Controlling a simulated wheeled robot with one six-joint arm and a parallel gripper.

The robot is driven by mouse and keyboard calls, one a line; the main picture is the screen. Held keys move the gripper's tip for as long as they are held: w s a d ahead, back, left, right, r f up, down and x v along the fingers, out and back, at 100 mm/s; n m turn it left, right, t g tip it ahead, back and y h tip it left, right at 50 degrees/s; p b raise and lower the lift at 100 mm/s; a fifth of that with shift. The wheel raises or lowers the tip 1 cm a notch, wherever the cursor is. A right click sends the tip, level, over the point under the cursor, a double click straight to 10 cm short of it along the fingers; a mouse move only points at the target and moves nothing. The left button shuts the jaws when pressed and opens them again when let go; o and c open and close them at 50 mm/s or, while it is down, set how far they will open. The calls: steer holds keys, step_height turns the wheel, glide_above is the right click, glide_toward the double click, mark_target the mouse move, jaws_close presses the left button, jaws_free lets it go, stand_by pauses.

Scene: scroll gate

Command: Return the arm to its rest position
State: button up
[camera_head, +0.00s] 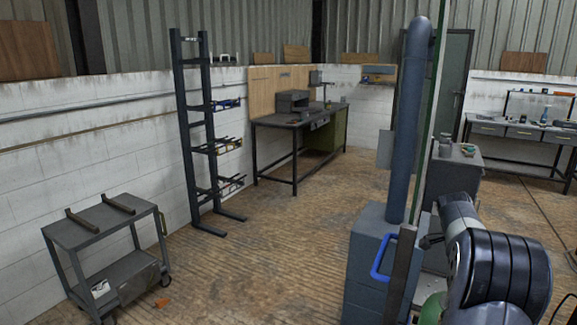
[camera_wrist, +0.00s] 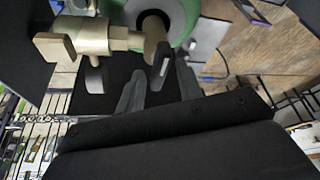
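My arm (camera_head: 497,265) is folded at the lower right of the head view, dark with a grey joint. My gripper is hidden there. In the wrist view my gripper (camera_wrist: 159,68) shows two dark grey fingers standing apart, with nothing clearly held between them. Just beyond the fingertips are a brass-coloured fitting (camera_wrist: 88,38) and a round green part (camera_wrist: 178,22). I cannot tell whether the fingers touch either of them.
A blue-grey cabinet (camera_head: 372,262) with a tall blue post (camera_head: 407,130) stands close left of my arm. A black rack (camera_head: 190,130) and a grey cart (camera_head: 100,222) stand at left. Workbenches (camera_head: 300,122) line the back. The middle floor (camera_head: 275,250) is clear.

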steer(key=shift+n+t+b, duration=0.3)
steer(key=shift+n+t, duration=0.2)
steer(key=shift+n, duration=0.8)
